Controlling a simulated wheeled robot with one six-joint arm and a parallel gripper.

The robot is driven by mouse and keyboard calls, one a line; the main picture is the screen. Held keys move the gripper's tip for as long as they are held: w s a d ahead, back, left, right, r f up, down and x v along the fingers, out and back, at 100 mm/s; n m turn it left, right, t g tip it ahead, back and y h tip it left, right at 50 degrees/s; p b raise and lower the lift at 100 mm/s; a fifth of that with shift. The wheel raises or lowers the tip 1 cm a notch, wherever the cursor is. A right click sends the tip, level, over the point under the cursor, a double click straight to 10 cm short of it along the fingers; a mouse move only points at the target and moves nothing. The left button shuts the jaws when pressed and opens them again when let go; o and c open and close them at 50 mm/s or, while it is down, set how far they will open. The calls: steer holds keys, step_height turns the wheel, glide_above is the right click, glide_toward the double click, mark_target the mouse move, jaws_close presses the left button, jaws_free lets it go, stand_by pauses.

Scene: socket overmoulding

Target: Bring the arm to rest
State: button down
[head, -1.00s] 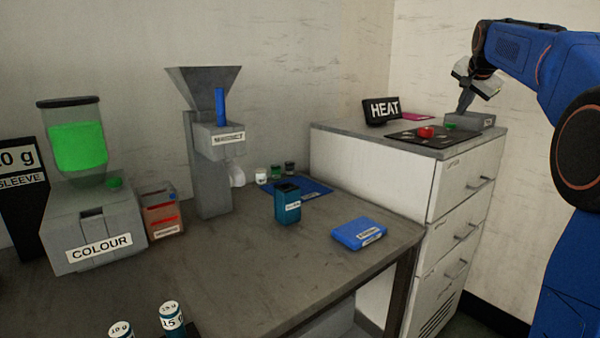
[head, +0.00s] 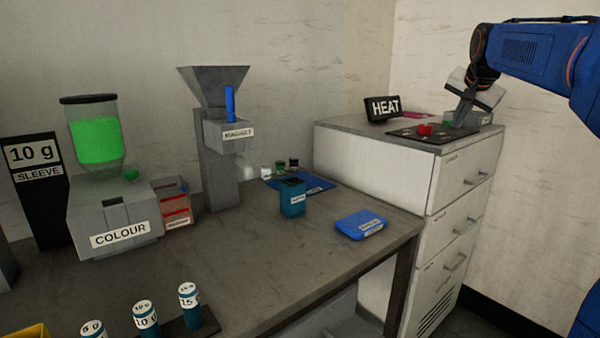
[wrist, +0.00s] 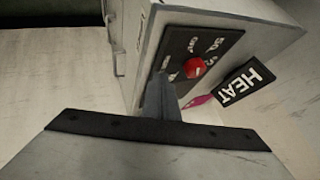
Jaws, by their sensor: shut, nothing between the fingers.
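My blue arm (head: 540,60) reaches in from the upper right in the head view. Whether the fingertips touch the cabinet top cannot be told.
The red knob (head: 425,130) sits on the heat panel (head: 408,134), with the HEAT sign (head: 382,108) behind. The workbench (head: 250,260) holds a hopper (head: 213,75) and COLOUR dispenser (head: 113,215).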

steer(key=s+a+f+n+g, duration=0.1)
steer(key=s+a+f+n, duration=0.1)
steer(key=s+a+f, duration=0.45)
steer(key=s+a+f+n+y, duration=0.15)
steer(key=s+f, duration=0.25)
steer(key=s, duration=0.6)
steer(key=s+a+f+n+g, duration=0.1)
steer(key=s+a+f+n, duration=0.1)
steer(key=s+a+f, duration=0.45)
steer(key=s+a+f+n+g, duration=0.1)
steer(key=s+f+n, duration=0.3)
steer(key=s+f, duration=1.2)
steer(key=s, duration=0.4)
steer(key=shift+s+a+f+n, duration=0.25)
steer(key=shift+s+f+n, duration=0.05)
steer(key=shift+f+n, duration=0.05)
